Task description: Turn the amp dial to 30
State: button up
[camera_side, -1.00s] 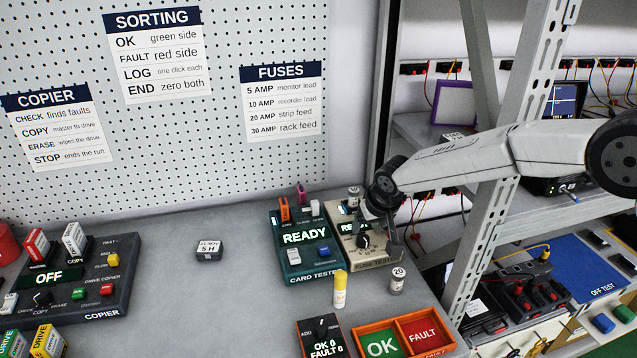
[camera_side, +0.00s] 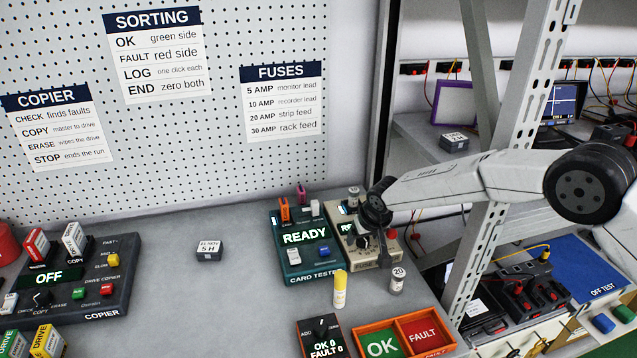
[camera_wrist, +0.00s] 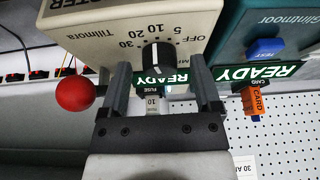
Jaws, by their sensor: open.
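The beige fuse tester (camera_side: 372,258) stands at the bench's right, beside the card tester. Its black amp dial (camera_wrist: 156,57) shows in the wrist view with the marks 30, 20, 10, 5 and OFF, upside down in the picture. A white line runs across the knob; I cannot tell exactly which mark it points to. My gripper (camera_wrist: 158,78) is open, its fingers on either side of the dial with gaps. A fuse marked 10 (camera_wrist: 152,103) sits below the READY display, between the fingers. In the side view, my gripper (camera_side: 370,238) is over the tester and partly hides its face.
A red ball-shaped knob (camera_wrist: 75,93) is just left of my fingers in the wrist view. The teal card tester (camera_side: 304,262) adjoins the fuse tester. A yellow tube (camera_side: 340,290) and a fuse marked 20 (camera_side: 397,280) stand in front. A rack post (camera_side: 500,170) rises to the right.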

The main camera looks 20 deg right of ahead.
grip_shut()
jog(key=shift+n, duration=0.3)
jog(key=shift+d+n+g+y, duration=0.15)
jog(key=shift+n+y, duration=0.25)
jog(key=shift+n, duration=0.45)
jog(key=shift+a+n+g+y, duration=0.15)
jog(key=shift+n+y, duration=0.25)
jog(key=shift+n, duration=0.45)
jog(key=shift+d+n, duration=0.1)
jog(key=shift+n, duration=0.2)
grip_release()
jog(key=shift+r, duration=0.1)
